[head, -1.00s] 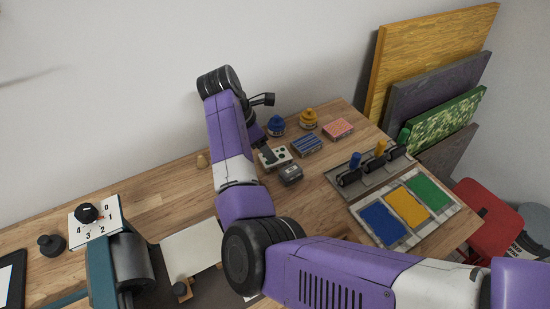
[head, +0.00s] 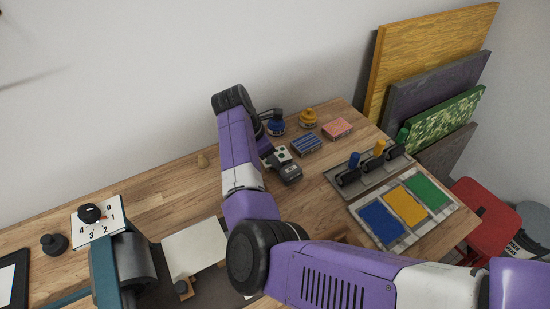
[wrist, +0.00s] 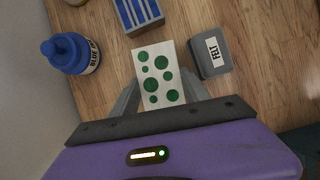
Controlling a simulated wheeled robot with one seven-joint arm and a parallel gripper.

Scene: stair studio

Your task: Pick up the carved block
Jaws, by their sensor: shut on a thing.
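The carved block is a white block with green round spots (wrist: 157,75), in the middle of the wrist view. My gripper (wrist: 159,88) is shut on it, with one grey finger along each side. In the head view the block (head: 283,152) is partly hidden by my gripper (head: 273,152), which is low over the wooden table. I cannot tell whether the block touches the table. A blue striped block (head: 307,144) and a pink block (head: 338,129) lie beyond it to the right.
A grey tin marked FELT (wrist: 210,54) sits close to the block's right side in the wrist view. A blue ink bottle (wrist: 71,54) stands left of it. Colour pads (head: 408,207) and rollers (head: 374,160) lie to the right in the head view. Bare table shows at left (head: 160,200).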

